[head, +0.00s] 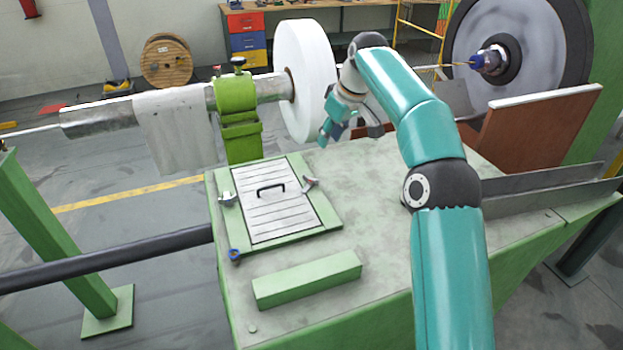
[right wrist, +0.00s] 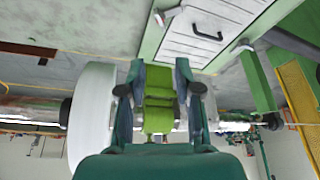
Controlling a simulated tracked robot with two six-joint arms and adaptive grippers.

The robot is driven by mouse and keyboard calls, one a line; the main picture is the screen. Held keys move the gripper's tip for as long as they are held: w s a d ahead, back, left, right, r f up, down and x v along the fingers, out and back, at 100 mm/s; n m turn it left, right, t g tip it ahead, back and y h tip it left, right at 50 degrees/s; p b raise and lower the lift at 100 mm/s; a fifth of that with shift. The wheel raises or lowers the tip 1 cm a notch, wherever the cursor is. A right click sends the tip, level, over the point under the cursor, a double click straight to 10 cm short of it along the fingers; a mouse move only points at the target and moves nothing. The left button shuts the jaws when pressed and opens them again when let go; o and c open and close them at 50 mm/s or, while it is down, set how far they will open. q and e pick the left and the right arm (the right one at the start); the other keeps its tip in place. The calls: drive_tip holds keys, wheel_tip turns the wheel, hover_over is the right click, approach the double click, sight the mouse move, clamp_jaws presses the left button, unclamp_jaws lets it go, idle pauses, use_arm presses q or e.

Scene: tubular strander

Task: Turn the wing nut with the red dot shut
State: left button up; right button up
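A pale hatch cover (head: 268,215) with a black handle lies in a green frame on the machine top. A wing nut with a reddish mark (head: 311,183) sits at its right edge; it also shows at the top of the right wrist view (right wrist: 167,15). A plain grey wing nut (head: 227,198) sits at the left edge and shows in the wrist view too (right wrist: 241,46). My right gripper (head: 350,136) is above the machine top, beyond and right of the hatch, clear of both nuts. Its fingers (right wrist: 158,72) are apart and empty. My left gripper is not in view.
A green clamp block (head: 237,110) and a white reel (head: 304,80) stand behind the hatch. A green bar (head: 307,280) and a blue knob (head: 234,256) are at the front. A brown panel (head: 540,132) stands at right. The grey top right of the hatch is clear.

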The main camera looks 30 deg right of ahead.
sight(312, 177)
drive_tip(key=x, duration=1.7)
